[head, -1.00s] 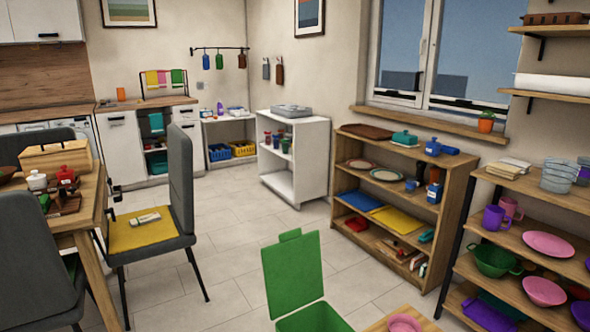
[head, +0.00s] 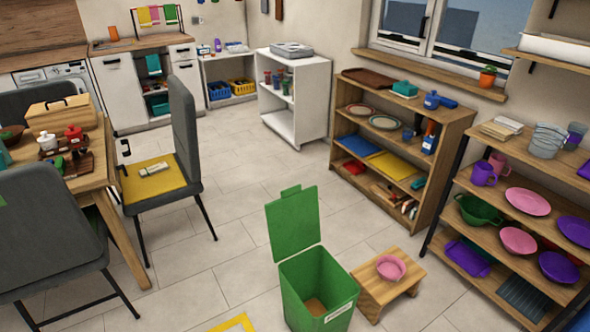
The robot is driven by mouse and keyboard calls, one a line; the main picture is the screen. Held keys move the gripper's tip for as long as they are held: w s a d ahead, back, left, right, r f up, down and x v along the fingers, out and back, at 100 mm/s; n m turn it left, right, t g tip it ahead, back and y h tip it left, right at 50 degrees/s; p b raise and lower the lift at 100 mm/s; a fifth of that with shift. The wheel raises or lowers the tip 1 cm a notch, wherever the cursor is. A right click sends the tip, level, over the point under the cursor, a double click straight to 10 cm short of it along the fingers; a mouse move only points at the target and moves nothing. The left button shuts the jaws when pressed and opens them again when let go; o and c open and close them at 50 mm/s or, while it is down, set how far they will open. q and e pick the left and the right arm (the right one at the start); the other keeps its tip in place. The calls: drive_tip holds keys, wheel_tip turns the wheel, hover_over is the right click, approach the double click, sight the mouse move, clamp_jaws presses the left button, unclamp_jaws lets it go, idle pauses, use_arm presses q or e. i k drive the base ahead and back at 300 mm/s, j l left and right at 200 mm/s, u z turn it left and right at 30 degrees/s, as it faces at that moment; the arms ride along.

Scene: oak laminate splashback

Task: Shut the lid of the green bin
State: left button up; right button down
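The green bin (head: 305,299) stands on the tiled floor at the bottom middle of the head view. Its lid (head: 294,222) is open, standing up at the bin's back edge with a small tab on top. The bin's inside shows and has a brownish bottom. A white label is on its front. Neither of my grippers shows in the head view.
A low wooden stool (head: 372,292) with a pink bowl (head: 391,268) stands just right of the bin. A yellow-edged frame (head: 236,323) lies on the floor to its left. A grey chair (head: 185,145) and table are left; wooden shelves (head: 343,163) are right. Floor behind the bin is clear.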

sight(293, 219)
drive_tip(key=i+j+z, duration=0.3)
drive_tip(key=i+j, duration=0.2)
drive_tip(key=j, duration=0.2)
drive_tip(key=i+j+z, duration=0.2)
drive_tip(key=j, duration=0.2)
drive_tip(key=i+j+z, duration=0.15)
drive_tip(key=j, duration=0.3)
drive_tip(key=i+l, duration=0.05)
drive_tip(key=i, duration=0.05)
